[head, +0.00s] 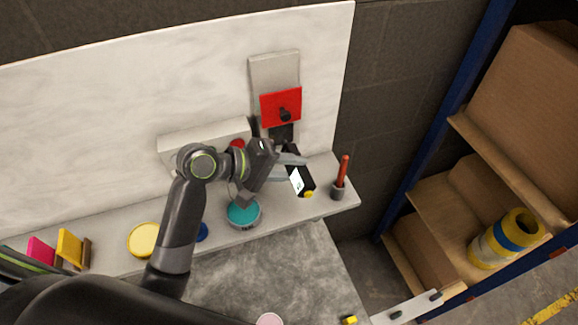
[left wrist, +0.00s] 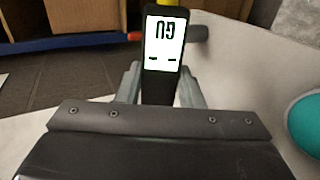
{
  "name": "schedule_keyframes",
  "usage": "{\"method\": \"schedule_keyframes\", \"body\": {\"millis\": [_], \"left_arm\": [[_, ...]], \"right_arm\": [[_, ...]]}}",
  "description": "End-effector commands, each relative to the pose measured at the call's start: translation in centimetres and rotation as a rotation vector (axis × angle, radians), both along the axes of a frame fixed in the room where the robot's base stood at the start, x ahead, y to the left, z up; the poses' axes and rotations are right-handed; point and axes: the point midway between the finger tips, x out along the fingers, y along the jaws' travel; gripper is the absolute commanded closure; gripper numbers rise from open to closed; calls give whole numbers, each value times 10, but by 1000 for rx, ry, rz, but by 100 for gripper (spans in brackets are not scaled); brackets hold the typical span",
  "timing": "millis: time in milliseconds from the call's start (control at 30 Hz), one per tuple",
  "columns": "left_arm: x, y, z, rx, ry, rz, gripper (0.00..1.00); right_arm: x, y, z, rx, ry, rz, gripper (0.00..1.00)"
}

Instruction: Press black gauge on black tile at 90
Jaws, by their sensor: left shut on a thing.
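The black gauge (head: 297,180), with a white display and a yellow tip at its lower end, is between the light grey fingers of my left gripper (head: 292,168), above the right part of the grey shelf. In the left wrist view the gauge (left wrist: 162,55) stands between the two fingers (left wrist: 160,88), which are shut on it. Its display characters look upside down, and I cannot read a sure value. A red tile (head: 270,108) with a black knob is on a grey panel on the wall. A dark piece (head: 281,134) shows below it; I cannot tell if it is the black tile. My right gripper is not in view.
A teal round container (head: 243,214), a yellow disc (head: 144,239) and a holder with a red-orange stick (head: 340,180) stand on the shelf (head: 290,214). A white box (head: 205,138) is behind my arm. Shelving with cardboard boxes (head: 530,95) is at right.

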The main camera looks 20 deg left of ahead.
Motion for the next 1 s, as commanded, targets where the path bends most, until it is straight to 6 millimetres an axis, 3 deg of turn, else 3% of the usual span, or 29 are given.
{"method": "schedule_keyframes", "body": {"millis": [1000], "left_arm": [[0, 0, 1, -2, -1, 0, 93]], "right_arm": [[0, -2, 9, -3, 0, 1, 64]]}}
